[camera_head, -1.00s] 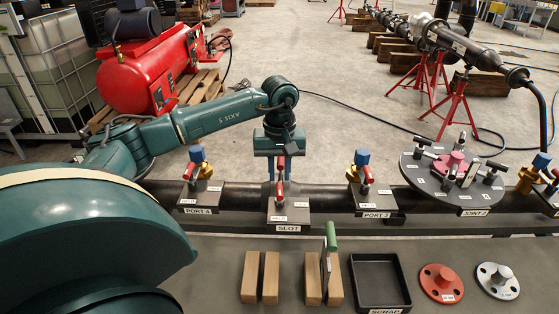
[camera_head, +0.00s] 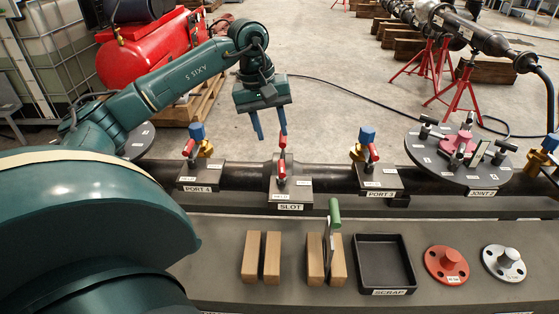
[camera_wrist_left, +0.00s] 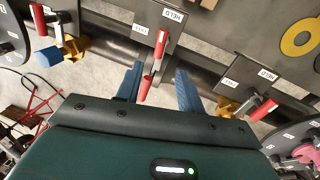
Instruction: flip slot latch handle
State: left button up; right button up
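The slot latch (camera_head: 291,186) stands on the pipe behind the SLOT label in the head view. Its red handle (camera_head: 282,172) has a second red part (camera_head: 283,142) behind it. My left gripper (camera_head: 269,124) is open and empty, with two blue fingers pointing down, above and behind the latch. In the left wrist view the red handle (camera_wrist_left: 161,43) lies ahead of the left gripper (camera_wrist_left: 158,90), and its near red end shows between the spread fingers. I see no contact. My right gripper is not in view.
PORT 4 (camera_head: 200,177) and PORT 3 (camera_head: 377,180) latches flank the slot. A round JOINT 2 plate (camera_head: 458,160) is at right. In front are wooden blocks (camera_head: 251,257), a green-handled tool (camera_head: 334,212), a SCRAP tray (camera_head: 411,283), and red (camera_head: 446,265) and grey (camera_head: 503,262) flanges.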

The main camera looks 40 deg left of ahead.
aim_at(281, 165)
pick_arm(q)
jog(key=f, duration=0.3)
jog(key=w+d+f, duration=0.1)
jog(key=f, duration=0.5)
jog(key=shift+w+d+f, duration=0.2)
jog(key=shift+f, duration=0.05)
jog(key=shift+c, duration=0.2)
grip_shut()
